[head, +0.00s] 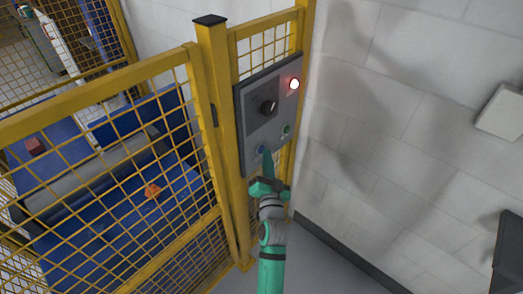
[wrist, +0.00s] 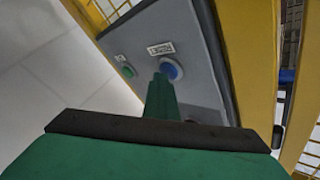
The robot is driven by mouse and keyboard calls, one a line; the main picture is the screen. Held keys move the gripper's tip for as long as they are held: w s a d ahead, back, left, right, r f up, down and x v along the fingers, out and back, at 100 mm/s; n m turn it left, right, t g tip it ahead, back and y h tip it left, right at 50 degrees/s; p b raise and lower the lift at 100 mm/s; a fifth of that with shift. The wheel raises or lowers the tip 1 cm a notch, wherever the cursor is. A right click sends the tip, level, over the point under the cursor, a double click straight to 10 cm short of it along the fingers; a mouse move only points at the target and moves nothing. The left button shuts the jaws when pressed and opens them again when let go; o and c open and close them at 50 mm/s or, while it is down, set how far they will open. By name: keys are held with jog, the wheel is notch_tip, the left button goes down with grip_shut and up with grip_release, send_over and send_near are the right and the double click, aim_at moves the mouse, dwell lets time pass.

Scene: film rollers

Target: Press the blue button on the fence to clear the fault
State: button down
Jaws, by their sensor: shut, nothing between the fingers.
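The blue button (head: 262,150) sits at the lower left of a grey control panel (head: 252,110) fixed to the yellow fence. My green gripper (head: 267,160) is shut and empty, its fingers pointing up at the panel just below and right of the blue button. In the wrist view the blue button (wrist: 171,70) shows right beside the fingertips (wrist: 160,78), with a small label above it. I cannot tell whether the fingertips touch the button. A red light (head: 294,84) glows at the panel's upper right.
The yellow fence (head: 100,90) encloses a blue machine with a grey roller (head: 90,175). A white wall (head: 400,120) stands at right.

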jog(key=shift+w+d, duration=0.1)
jog(key=shift+d, duration=0.05)
jog(key=shift+a, duration=0.35)
dwell(0.4)
jog(key=shift+s+d, duration=0.5)
jog(key=shift+d, duration=0.35)
jog(key=shift+d, duration=0.1)
jog(key=shift+s+d, duration=0.75)
jog(key=shift+d, duration=0.25)
jog(key=shift+s+d, duration=0.75)
jog(key=shift+d, duration=0.2)
